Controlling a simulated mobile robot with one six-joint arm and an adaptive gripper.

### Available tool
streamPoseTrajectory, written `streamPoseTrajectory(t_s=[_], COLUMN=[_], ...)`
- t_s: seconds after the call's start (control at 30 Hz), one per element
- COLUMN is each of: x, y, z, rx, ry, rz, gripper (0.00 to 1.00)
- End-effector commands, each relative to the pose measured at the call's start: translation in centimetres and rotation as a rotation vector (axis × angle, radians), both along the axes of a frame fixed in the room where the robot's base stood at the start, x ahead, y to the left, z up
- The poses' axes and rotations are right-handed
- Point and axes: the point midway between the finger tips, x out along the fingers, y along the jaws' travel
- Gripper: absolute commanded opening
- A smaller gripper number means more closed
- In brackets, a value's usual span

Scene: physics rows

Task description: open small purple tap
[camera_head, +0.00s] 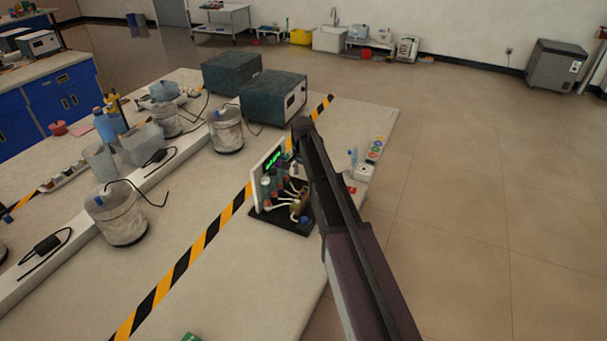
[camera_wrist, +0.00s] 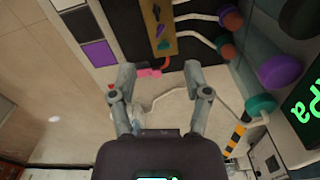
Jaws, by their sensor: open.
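The tap apparatus shows in the head view as a dark base (camera_head: 283,217) with an upright panel, tubes and coloured knobs. In the wrist view a brass-coloured block (camera_wrist: 158,8) carries several small coloured taps, one of them a small purple tap (camera_wrist: 161,30) beside a green one (camera_wrist: 163,45). A pink tap handle (camera_wrist: 150,72) on a red stub appears between my fingertips. My gripper (camera_wrist: 160,73) is open, its fingers pointing toward the block. No contact with the purple tap shows. In the head view my arm covers part of the apparatus.
A large purple knob (camera_wrist: 280,71), a teal knob (camera_wrist: 260,105) and a red knob (camera_wrist: 230,18) with white tubes stand right of my fingers in the wrist view. A green display (camera_wrist: 303,110) is beyond. Dark box instruments (camera_head: 273,97) stand behind on the bench.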

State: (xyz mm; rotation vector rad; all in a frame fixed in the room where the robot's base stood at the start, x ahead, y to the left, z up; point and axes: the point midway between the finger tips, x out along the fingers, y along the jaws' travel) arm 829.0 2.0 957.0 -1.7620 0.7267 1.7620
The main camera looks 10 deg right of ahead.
Motion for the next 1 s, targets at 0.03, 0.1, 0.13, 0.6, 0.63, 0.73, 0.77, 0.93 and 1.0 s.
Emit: streamPoseTrajectory(t_s=[0.03,0.1,0.13,0.6,0.63,0.73,0.77,0.93,1.0], x=[0.0,0.0,0.0,0.0,0.0,-1.3,-1.8,-4.2,-5.1], y=[0.0,0.0,0.0,0.0,0.0,0.0,0.0,0.0,0.0], z=[0.9,1.4,1.7,5.5,5.7,5.2,5.2,4.7,4.6], rx=[0.000,0.000,0.000,0.000,0.000,0.000,0.000,0.000,0.000], ry=[0.000,0.000,0.000,0.000,0.000,0.000,0.000,0.000,0.000], rz=[0.000,0.000,0.000,0.000,0.000,0.023,0.034,0.098,0.124], gripper=[0.63,0.63,0.63,0.63,0.63,0.63,0.63,0.63,0.63])
